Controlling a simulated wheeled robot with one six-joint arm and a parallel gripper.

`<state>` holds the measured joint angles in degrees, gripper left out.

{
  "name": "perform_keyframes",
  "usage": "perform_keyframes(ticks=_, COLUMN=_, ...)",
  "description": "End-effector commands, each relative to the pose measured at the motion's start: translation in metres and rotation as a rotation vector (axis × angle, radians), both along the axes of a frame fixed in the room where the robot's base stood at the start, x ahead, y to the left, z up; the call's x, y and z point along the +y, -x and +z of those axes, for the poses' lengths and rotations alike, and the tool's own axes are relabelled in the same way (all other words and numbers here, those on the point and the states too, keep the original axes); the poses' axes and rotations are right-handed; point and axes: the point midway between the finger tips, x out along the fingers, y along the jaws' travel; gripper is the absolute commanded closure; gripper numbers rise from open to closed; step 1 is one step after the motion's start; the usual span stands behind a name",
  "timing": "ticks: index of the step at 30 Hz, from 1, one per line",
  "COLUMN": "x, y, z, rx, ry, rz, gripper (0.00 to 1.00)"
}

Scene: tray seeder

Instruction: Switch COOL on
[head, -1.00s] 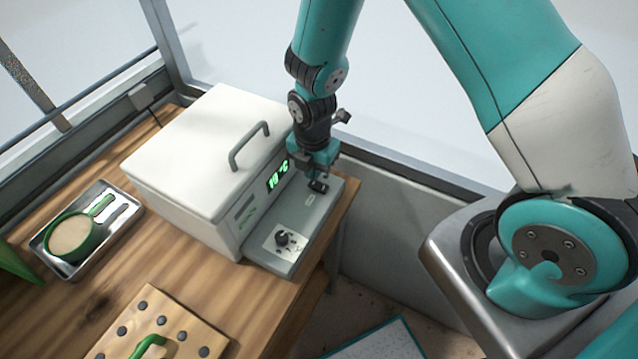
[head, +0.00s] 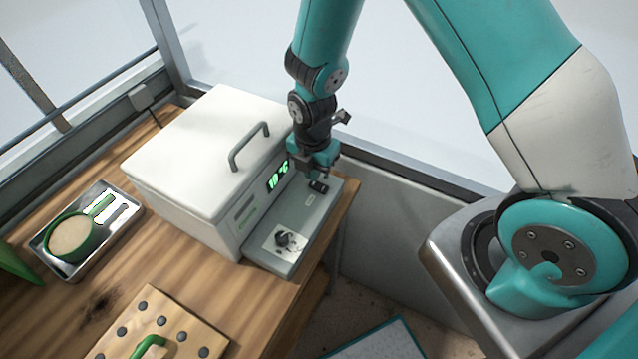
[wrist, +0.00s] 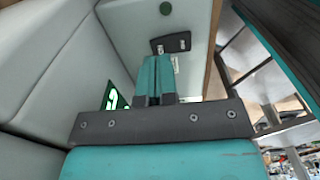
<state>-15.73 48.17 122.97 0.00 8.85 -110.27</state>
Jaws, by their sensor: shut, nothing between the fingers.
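The COOL switch appears to be the black rocker (head: 319,186) on the grey front ledge of the white box (head: 205,145); its lettering is too small to read. The rocker also shows in the wrist view (wrist: 171,43), just beyond my fingertips. My gripper (head: 312,179) is shut and empty, pointing down at the ledge close to the rocker. In the wrist view its two teal fingers (wrist: 154,62) lie side by side. I cannot tell whether the tips touch the rocker, or which way it is tipped.
A lit green display (head: 278,175) is on the box's front, close to my gripper. A dark knob (head: 283,239) stands at the ledge's near end. A metal tray (head: 118,222) with a green cup (head: 72,236) and a pegboard (head: 195,325) are on the wooden bench. A window frame runs behind.

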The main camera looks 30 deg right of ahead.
Motion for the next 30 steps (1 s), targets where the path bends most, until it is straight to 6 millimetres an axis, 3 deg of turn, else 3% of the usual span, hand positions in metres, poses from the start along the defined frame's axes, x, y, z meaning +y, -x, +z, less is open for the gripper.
perform_keyframes(ticks=30, x=0.0000, y=0.0000, z=-0.0068, rx=0.000, ry=0.000, rz=0.000, gripper=1.00)
